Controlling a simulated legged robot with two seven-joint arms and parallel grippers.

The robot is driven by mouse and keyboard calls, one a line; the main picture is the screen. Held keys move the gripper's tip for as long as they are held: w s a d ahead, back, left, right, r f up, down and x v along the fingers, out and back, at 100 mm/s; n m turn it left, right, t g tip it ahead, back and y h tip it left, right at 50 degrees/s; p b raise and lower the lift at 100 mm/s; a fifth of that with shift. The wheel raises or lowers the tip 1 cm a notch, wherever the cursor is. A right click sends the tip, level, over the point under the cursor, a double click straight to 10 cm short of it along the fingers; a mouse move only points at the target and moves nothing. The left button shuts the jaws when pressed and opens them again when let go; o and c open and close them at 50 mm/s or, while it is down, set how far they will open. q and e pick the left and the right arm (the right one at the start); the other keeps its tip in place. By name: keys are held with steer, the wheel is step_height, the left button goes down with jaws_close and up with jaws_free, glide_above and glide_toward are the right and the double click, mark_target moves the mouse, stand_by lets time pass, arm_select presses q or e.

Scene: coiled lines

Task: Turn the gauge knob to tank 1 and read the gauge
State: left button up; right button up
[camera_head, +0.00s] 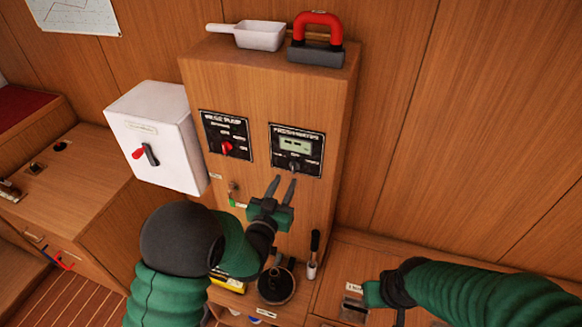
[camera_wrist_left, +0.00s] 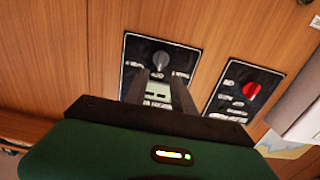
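The gauge panel (camera_head: 297,150) is a black plate on the front of the wooden cabinet, with a pale display (camera_head: 296,145) and a dark knob (camera_head: 294,166) below it. In the left wrist view the panel appears upside down, with the grey knob (camera_wrist_left: 174,62) beyond my fingertips and the display partly hidden by the fingers. My left gripper (camera_head: 282,182) is just below the panel, its two dark fingers apart with nothing between them. It looks apart from the knob. My right gripper (camera_head: 357,296) is low at the right by the counter; its fingers are not clear.
A second panel with a red knob (camera_head: 227,148) is left of the gauge. A white box (camera_head: 157,137) with a red-tipped switch juts out further left. A white scoop (camera_head: 258,36) and a red-handled tool (camera_head: 318,32) lie on top of the cabinet (camera_head: 210,62).

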mark_target(293, 166)
arm_select(q)
steer(key=x, duration=0.5)
steer(key=shift+s+d+r, duration=0.1)
steer(key=shift+d+r, duration=0.05)
steer(key=shift+r, duration=0.1)
steer(key=shift+w+f+p, duration=0.15)
steer(key=shift+w+p, duration=0.15)
steer(key=shift+w, duration=0.3)
steer(key=shift+s+d, duration=0.1)
jaws_close()
